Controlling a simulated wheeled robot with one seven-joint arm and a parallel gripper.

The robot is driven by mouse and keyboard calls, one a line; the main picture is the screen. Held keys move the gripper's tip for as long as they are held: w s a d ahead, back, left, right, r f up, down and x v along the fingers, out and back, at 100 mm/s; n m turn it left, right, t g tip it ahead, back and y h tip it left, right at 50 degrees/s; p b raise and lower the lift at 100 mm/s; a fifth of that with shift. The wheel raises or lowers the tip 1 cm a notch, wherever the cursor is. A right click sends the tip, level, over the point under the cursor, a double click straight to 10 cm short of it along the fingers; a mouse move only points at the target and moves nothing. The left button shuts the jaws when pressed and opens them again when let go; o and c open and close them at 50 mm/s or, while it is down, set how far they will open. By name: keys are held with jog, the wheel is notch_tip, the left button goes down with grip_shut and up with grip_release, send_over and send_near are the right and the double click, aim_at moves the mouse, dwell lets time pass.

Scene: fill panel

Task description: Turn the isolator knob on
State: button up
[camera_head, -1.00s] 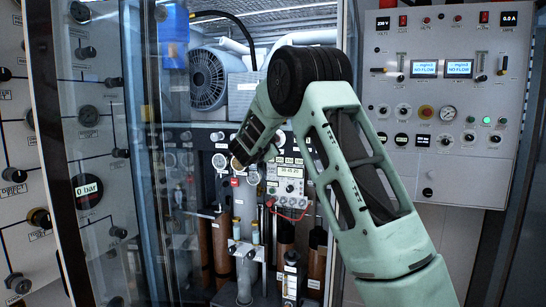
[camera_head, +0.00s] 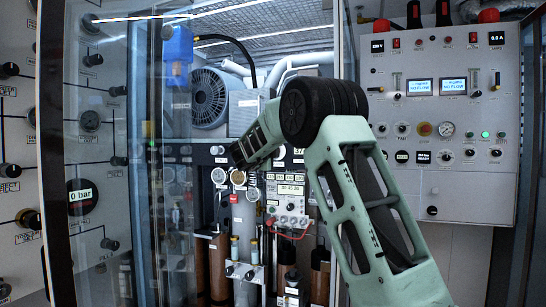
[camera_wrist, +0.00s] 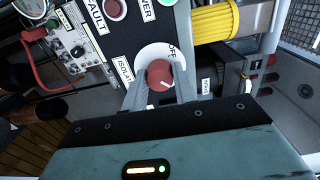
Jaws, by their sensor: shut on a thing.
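The isolator knob (camera_wrist: 160,75) is round and red, on a white disc (camera_wrist: 147,55) with OFF printed at its upper right, in the wrist view. A white mark shows on the knob's lower right part. A label, partly hidden, starting with "ISOLA" (camera_wrist: 122,70) sits left of the disc. My gripper (camera_wrist: 160,78) is shut on the knob, with one grey finger at its left and one at its right. In the head view, my green arm reaches into the cabinet; the knob and my fingers cannot be made out there.
A yellow ribbed cylinder (camera_wrist: 215,20) is close at upper right. A glass panel (camera_head: 100,130) stands left of my arm. A control panel (camera_head: 455,185) with two lit screens stands at the right.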

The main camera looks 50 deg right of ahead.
jog(key=shift+f, duration=0.1)
dwell(0.3)
jog(key=o, duration=1)
jog(key=shift+a, duration=0.1)
jog(key=b+v, duration=0.3)
jog(key=v, duration=1.4)
jog(key=shift+s+a, duration=0.1)
jog(key=shift+s, duration=0.05)
